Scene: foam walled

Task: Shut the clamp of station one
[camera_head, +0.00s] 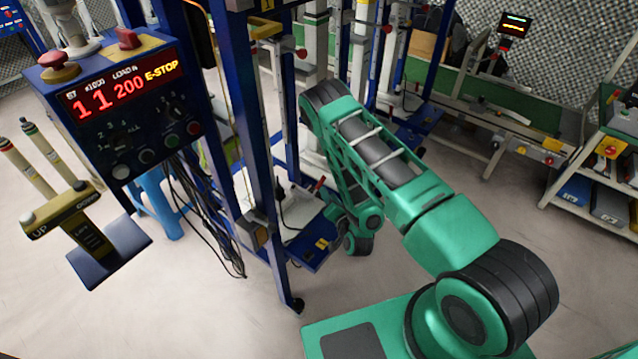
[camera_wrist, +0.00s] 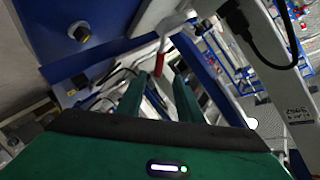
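In the wrist view my gripper (camera_wrist: 160,85) is open, its two green fingers apart. A red-tipped handle (camera_wrist: 159,64) lies between or just beyond the fingertips; I cannot tell whether they touch it. The handle joins a pale metal lever (camera_wrist: 172,28), probably the clamp's. In the head view a small red handle (camera_head: 320,183) shows above the blue base plate (camera_head: 318,262) of the nearest station, beside my green arm.
Blue station posts (camera_head: 262,130) stand just left of my arm, with black cables (camera_head: 205,215) hanging beside them. A control box (camera_head: 125,100) lit with red digits and "E-STOP" is at the left. A shelf (camera_head: 600,190) stands right. The floor in front is clear.

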